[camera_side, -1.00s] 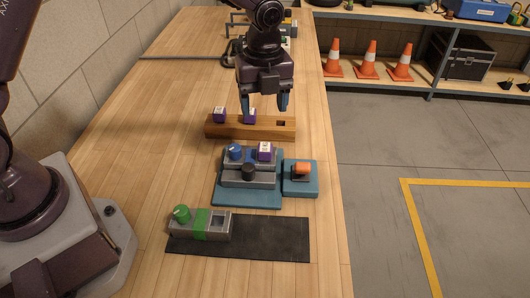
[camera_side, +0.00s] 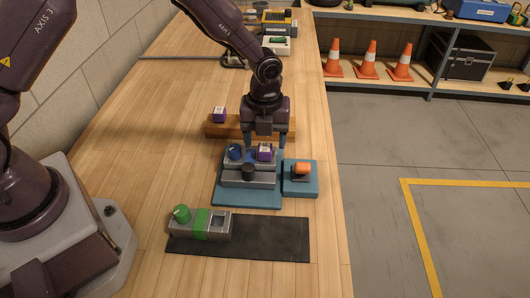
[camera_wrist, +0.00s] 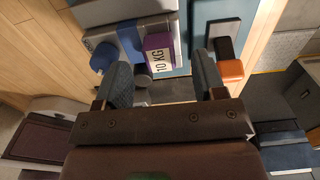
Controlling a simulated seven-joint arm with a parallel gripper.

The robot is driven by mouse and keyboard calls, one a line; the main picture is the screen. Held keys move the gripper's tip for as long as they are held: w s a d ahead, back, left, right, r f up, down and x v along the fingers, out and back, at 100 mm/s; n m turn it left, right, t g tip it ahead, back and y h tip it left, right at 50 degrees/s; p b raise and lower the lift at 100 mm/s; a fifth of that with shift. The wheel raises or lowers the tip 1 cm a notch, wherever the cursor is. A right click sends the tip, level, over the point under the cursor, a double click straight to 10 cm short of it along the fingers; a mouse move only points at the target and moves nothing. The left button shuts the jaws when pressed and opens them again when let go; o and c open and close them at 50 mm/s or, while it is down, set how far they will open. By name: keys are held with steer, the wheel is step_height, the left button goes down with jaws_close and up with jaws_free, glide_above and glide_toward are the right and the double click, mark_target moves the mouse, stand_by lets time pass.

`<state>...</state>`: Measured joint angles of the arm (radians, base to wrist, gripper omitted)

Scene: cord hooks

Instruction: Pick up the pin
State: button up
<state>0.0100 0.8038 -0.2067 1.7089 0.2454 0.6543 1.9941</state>
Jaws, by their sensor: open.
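No part is plainly marked as the pin, and I cannot tell which one it is. A grey fixture (camera_side: 240,180) on a blue plate (camera_side: 232,199) carries a blue knob (camera_side: 235,152), a black knob (camera_side: 248,171) and a purple block (camera_side: 264,152) with a white label. My gripper (camera_side: 266,147) is open over the fixture, pointing down, its fingers either side of the purple block. In the wrist view the block (camera_wrist: 158,50) reads "10 KG" and lies between the fingertips.
An orange-topped part (camera_side: 302,168) sits on a blue base to the right. A wooden rail (camera_side: 222,131) with a purple block (camera_side: 219,114) is behind. The left bench is clear.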

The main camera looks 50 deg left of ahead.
mark_target(265, 147)
steer(key=shift+f, duration=1.6)
steer(key=c, duration=1)
steer(key=shift+r, duration=0.1)
